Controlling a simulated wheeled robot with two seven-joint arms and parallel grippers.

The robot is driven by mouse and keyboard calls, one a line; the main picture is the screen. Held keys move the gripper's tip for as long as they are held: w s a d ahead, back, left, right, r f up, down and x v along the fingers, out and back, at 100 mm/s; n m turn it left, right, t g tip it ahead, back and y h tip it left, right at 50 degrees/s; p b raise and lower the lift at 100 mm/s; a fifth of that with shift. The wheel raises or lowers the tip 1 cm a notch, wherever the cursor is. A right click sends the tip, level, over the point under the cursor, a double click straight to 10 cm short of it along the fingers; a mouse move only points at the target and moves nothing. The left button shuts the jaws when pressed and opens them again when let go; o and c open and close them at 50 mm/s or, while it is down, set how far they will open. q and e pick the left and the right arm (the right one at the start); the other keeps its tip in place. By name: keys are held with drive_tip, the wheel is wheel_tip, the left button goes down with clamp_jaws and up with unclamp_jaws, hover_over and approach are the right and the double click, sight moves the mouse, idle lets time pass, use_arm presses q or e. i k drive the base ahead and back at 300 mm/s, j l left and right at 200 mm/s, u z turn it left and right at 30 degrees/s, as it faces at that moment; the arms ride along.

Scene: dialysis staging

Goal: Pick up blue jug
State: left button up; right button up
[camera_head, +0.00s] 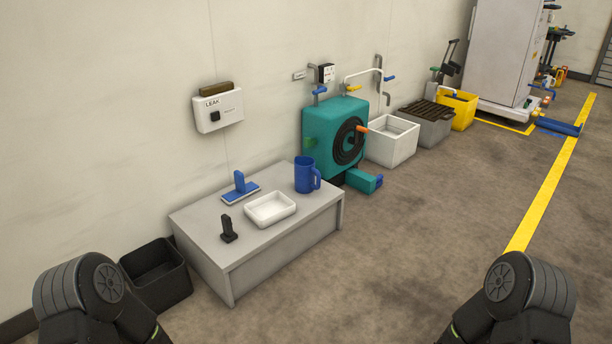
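The blue jug (304,176) stands upright on the back right part of a low grey table (262,248). Its handle faces right. No gripper touches it. In the head view only dark arm links of mine show, at the lower left and lower right corners. Both of my grippers are out of the picture.
The table also holds a white tray (289,211), a blue stand (240,186) and a black device (228,230). A black bin (159,284) stands left of it, a teal hose unit (320,122) behind right. The floor in front is clear.

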sight(305, 171)
drive_tip(key=i+u, duration=0.15)
drive_tip(key=i, duration=0.35)
drive_tip(key=i+l+u, duration=0.15)
drive_tip(key=i, duration=0.35)
drive_tip(key=i+u, duration=0.2)
drive_tip(key=i, duration=0.3)
drive_tip(key=l, duration=0.05)
